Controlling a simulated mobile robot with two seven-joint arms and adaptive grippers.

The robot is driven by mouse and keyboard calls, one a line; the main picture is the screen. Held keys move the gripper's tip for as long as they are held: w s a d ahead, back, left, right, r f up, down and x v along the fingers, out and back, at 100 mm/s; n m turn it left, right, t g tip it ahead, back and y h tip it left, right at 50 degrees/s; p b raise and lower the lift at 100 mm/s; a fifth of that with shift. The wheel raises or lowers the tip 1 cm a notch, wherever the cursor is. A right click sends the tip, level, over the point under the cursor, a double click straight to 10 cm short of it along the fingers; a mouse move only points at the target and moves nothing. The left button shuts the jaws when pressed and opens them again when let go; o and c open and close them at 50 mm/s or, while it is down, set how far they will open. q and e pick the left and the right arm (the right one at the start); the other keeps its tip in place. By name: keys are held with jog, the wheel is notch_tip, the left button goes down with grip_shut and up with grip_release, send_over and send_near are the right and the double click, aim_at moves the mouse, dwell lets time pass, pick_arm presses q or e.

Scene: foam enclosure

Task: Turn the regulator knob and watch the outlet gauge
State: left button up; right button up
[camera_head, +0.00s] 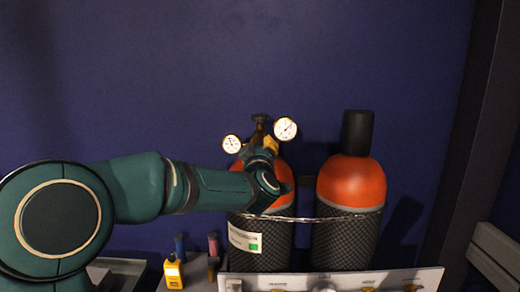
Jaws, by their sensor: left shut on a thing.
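A brass regulator (271,144) sits on top of the left gas cylinder (282,174), which has an orange shoulder and a dark patterned body. Two round white-faced gauges are on it: a smaller left gauge (232,144) and a larger right gauge (286,129). I cannot tell which is the outlet gauge, and the dials are too small to read. My left gripper (260,153) is at the front of the regulator, between and below the gauges, shut on the regulator knob. The knob itself is hidden by the gripper and wrist. My right gripper is not in view.
A second orange-topped cylinder (351,184) with a black cap stands to the right. A chain (310,219) crosses both cylinders. A yellow handheld meter (173,272) is at the lower left, and a pale panel (335,281) is in front. Space above the gauges is clear.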

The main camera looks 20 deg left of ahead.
pick_arm(q)
jog(key=shift+f, duration=0.15)
dwell(0.3)
jog(key=o, duration=1.2)
jog(key=shift+o, duration=0.2)
jog(key=shift+s, duration=0.15)
jog(key=v, duration=1.2)
